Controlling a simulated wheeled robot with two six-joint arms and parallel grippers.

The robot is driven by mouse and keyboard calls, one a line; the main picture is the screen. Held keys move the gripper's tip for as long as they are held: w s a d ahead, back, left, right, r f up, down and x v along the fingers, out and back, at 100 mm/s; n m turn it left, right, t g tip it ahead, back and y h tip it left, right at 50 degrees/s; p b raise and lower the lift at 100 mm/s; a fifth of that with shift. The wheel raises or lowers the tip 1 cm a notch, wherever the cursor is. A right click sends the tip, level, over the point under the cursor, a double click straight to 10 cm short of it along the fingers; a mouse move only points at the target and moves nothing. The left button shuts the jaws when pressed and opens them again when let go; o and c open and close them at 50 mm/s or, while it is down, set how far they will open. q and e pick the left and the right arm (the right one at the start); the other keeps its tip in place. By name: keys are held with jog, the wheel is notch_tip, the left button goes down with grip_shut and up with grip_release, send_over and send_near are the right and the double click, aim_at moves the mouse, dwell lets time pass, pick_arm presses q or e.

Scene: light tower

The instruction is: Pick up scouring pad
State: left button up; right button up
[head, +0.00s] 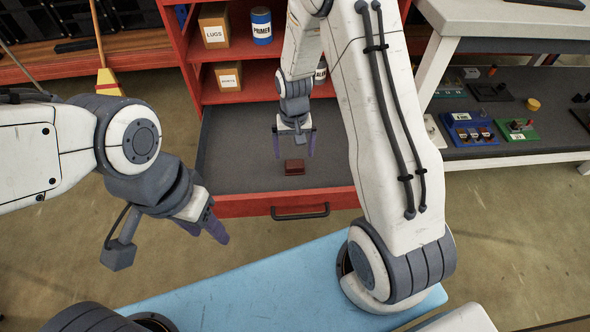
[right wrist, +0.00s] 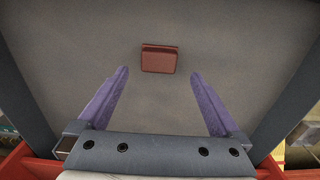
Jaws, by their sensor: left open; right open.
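The scouring pad (head: 294,167) is a small dark red block lying on the grey bottom of the open red drawer (head: 240,206). In the right wrist view the pad (right wrist: 159,58) lies ahead of the fingertips, centred between them and apart from both. My right gripper (head: 295,147) is open and empty above the drawer, just behind the pad in the head view; its purple fingers also show in the right wrist view (right wrist: 160,82). My left gripper (head: 205,229) hangs empty and open outside the drawer, to its left.
Shelves above the drawer hold a LUGS box (head: 214,28), a PRIMER can (head: 261,26) and a lower box (head: 228,77). A workbench (head: 480,160) with several small parts stands on the right. The drawer walls surround the pad, with bare bottom around it.

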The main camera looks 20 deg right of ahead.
aim_at(295, 165)
jog(key=f+b, duration=0.1)
jog(key=f, duration=0.1)
jog(key=f+b, duration=0.1)
jog(key=f, duration=0.1)
jog(key=f+b, duration=0.1)
jog(key=f, duration=0.1)
jog(key=shift+s+f, duration=0.25)
jog(key=shift+s, duration=0.05)
jog(key=shift+r, duration=0.1)
jog(key=c, duration=1.4)
jog(key=shift+r, duration=0.1)
